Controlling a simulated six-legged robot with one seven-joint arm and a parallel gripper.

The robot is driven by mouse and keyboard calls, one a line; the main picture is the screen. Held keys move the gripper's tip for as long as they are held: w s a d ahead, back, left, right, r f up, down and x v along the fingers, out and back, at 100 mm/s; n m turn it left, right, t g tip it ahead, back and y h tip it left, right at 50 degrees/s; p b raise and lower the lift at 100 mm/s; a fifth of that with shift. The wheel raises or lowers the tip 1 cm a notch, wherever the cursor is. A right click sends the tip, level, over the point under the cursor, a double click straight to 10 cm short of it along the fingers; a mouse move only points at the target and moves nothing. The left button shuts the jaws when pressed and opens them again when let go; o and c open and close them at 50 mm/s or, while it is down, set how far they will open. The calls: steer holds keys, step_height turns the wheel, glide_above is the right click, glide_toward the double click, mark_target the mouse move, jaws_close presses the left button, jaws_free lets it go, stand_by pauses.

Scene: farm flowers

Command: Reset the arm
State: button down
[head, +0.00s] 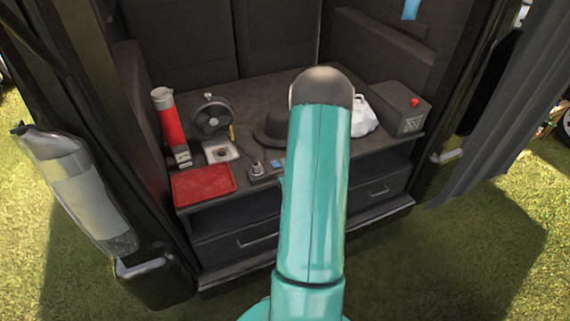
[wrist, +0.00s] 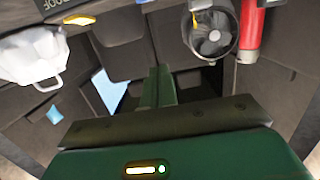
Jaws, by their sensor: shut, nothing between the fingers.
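My teal arm reaches up the middle of the head view, over the front of a dark vehicle's shelf. Its rounded dark joint is at the top, and my gripper is hidden there. In the wrist view my gripper (wrist: 160,72) shows as two narrow green fingers pressed together beyond a dark bar and a green housing. They are shut with nothing between them. The wrist view is upside down compared with the head view. The fingers point toward the vehicle's dark interior and seem to touch nothing.
Door frames flank the opening.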

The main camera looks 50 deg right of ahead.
stand_by(0.3)
steer(key=w+a+r+n+g+y, duration=0.2)
steer(key=w+a+r+g, duration=0.1)
steer(key=w+a+r, duration=0.95)
steer(key=s+a+r+n+g+y, duration=0.1)
steer(key=s+a+r, duration=0.2)
steer(key=a+r, duration=0.4)
steer(key=s+a+r+n+g+y, duration=0.1)
steer(key=s+a+r, duration=0.3)
steer(key=s+a, duration=0.5)
steer(key=s+a+r+n+g+y, duration=0.2)
steer(key=s+a, duration=0.6)
steer(key=a, duration=0.7)
step_height(320, 180, up, 2)
steer(key=shift+s+g+y, duration=0.4)
steer(key=shift+g+y, duration=0.4)
steer(key=shift+y, duration=0.3)
